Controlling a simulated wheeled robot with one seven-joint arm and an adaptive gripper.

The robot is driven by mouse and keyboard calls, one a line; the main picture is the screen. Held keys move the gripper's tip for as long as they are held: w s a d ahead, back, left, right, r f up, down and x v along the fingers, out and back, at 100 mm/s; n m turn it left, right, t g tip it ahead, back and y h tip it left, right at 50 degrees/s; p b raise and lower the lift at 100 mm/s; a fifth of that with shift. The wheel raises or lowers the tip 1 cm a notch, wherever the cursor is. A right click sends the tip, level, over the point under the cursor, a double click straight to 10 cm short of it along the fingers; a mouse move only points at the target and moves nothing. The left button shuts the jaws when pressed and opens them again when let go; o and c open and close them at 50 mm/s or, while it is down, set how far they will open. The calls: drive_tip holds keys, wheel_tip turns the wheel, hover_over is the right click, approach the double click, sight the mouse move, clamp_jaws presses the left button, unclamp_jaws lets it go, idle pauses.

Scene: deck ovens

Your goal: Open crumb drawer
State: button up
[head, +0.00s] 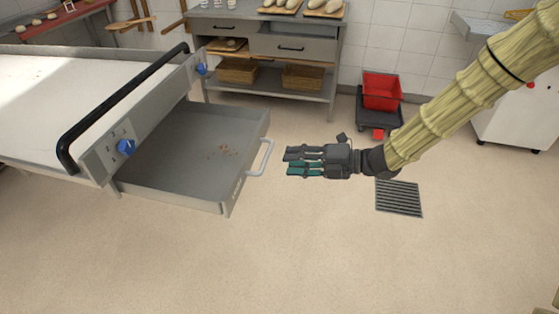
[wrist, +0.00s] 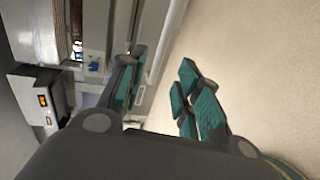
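The crumb drawer (head: 165,190) is pulled far out from under the conveyor-like deck at the left. It is a shallow grey metal tray with brown crumbs (head: 222,152) on its floor. Its pale loop handle (head: 262,160) stands on its right front face. My gripper (head: 289,162) is just right of the handle, with a small gap between them, and holds nothing. In the wrist view my gripper (wrist: 158,82) shows its teal-padded fingers spread apart. I cannot clearly make out the handle there.
A black bar (head: 125,105) and blue knobs (head: 126,148) are on the machine above the drawer. A work table (head: 270,45) stands behind. A red bin (head: 382,92) on a dark dolly and a floor grate (head: 399,198) lie right. The front floor is clear.

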drive_tip(key=shift+v, duration=1.6)
drive_tip(key=s+d+f+m+t+h+p, duration=0.1)
drive_tip(key=s+d+f+m+h, duration=0.15)
drive_tip(key=f+m, duration=0.5)
drive_tip(key=s+d+f+m+t+h, duration=0.1)
drive_tip(key=s+d+f+m+h, duration=0.2)
drive_tip(key=f+m, duration=0.4)
drive_tip(key=s+d+f+m+t+h+p, duration=0.1)
drive_tip(key=s+f+m+h, duration=0.1)
drive_tip(key=s+f+m, duration=0.5)
drive_tip(key=s+d+f+m+g+h, duration=0.1)
drive_tip(key=s+d+f+m+h, duration=0.1)
drive_tip(key=s+d+f+m, duration=0.2)
drive_tip(key=s+d+f+m+g+h, duration=0.2)
drive_tip(key=s+d+f+m+h, duration=0.1)
drive_tip(key=s, duration=0.7)
drive_tip(key=s+d+f+m+g+h+p, duration=0.1)
drive_tip(key=s+d+f+m+g+h, duration=0.1)
drive_tip(key=s+d+f+m, duration=0.3)
drive_tip(key=s+d+m+h, duration=0.1)
drive_tip(key=s, duration=0.2)
drive_tip(key=shift+d+f, duration=0.2)
drive_tip(key=shift+d, duration=0.1)
